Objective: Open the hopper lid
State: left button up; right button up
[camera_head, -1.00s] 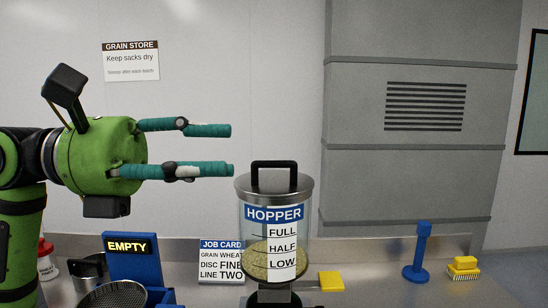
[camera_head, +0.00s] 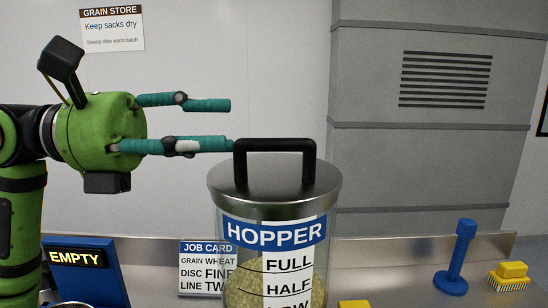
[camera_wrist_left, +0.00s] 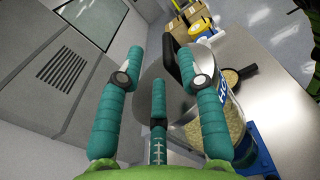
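The hopper (camera_head: 262,270) is a clear cylinder with a blue HOPPER label and a level scale, with grain inside. Its round metal lid (camera_head: 325,188) sits on top and carries a black arched handle (camera_head: 309,165). My left gripper (camera_head: 231,124) is open and empty, fingers pointing right, just left of the handle at about its height. The lower finger's tip appears right at the handle's left post; I cannot tell whether they touch. In the left wrist view the handle (camera_wrist_left: 185,65) shows beside the spread fingers, which partly cover the lid (camera_wrist_left: 150,76). My right gripper is not in view.
A blue stand (camera_head: 456,262) and a yellow brush (camera_head: 512,274) are at the right.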

aim_at(263, 142)
pick_arm(q)
jog(key=shift+s+f+b, duration=0.45)
jog(key=shift+f, duration=0.15)
jog(key=shift+w+d, duration=0.35)
jog(key=shift+d, duration=0.15)
jog(key=d+p, duration=0.2)
jog(key=d, duration=0.3)
jog(key=shift+s+r, duration=0.1)
jog(key=shift+s, duration=0.05)
jog(key=shift+d+p, duration=0.3)
jog(key=shift+d, duration=0.3)
jog(key=shift+f, duration=0.2)
grip_shut()
